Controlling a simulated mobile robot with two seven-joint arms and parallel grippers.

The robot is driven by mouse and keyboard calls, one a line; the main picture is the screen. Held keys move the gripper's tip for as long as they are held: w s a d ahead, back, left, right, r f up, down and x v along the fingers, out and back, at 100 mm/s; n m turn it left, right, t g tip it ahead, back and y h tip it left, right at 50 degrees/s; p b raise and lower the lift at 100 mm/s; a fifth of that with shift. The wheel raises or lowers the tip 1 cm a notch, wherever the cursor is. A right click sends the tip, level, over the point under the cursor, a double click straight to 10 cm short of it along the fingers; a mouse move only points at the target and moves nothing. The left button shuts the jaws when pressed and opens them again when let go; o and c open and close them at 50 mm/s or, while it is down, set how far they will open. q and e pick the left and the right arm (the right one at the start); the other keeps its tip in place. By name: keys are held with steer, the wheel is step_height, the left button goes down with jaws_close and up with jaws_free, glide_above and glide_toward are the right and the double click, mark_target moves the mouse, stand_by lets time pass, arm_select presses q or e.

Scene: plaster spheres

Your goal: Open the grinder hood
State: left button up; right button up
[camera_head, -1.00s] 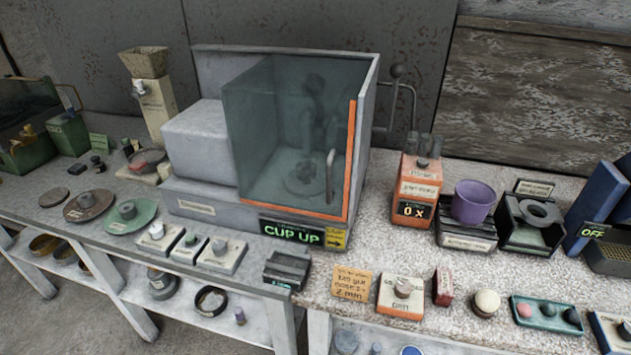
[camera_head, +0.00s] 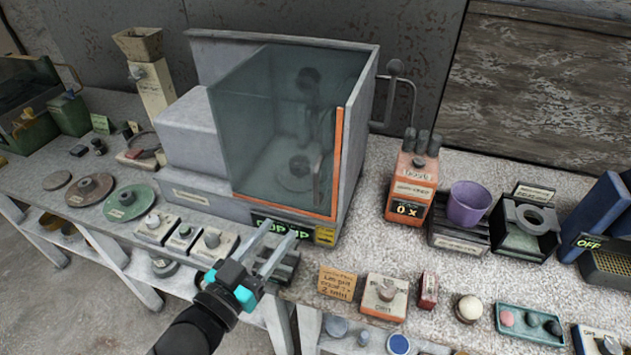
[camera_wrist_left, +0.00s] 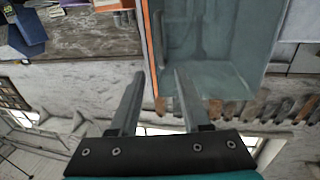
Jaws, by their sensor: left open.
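The grinder hood (camera_head: 265,130) is a tinted see-through box with an orange edge on the grinder's grey housing (camera_head: 200,130). It looks shut, with the grinding parts dim behind it. Its front shows in the left wrist view (camera_wrist_left: 225,50), with an upright bar handle (camera_wrist_left: 162,40) near the orange edge. My left gripper (camera_head: 279,230) is open and empty, in front of and below the hood, apart from it. Its two fingers also show in the left wrist view (camera_wrist_left: 159,74), with the handle beyond the gap between them. My right gripper is not in view.
The gripper partly hides the green "CUP UP" display (camera_head: 268,224). White button blocks (camera_head: 184,237) lie left of it. An orange counter box (camera_head: 411,190) and a purple cup (camera_head: 467,204) stand to the right. A bent lever (camera_head: 413,100) stands beside the housing.

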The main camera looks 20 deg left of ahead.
mark_target(314, 187)
arm_select(q)
steer(key=x, duration=1.5)
steer(key=shift+f+p, duration=0.1)
steer(key=shift+p, duration=0.2)
jaws_close()
stand_by(1.0)
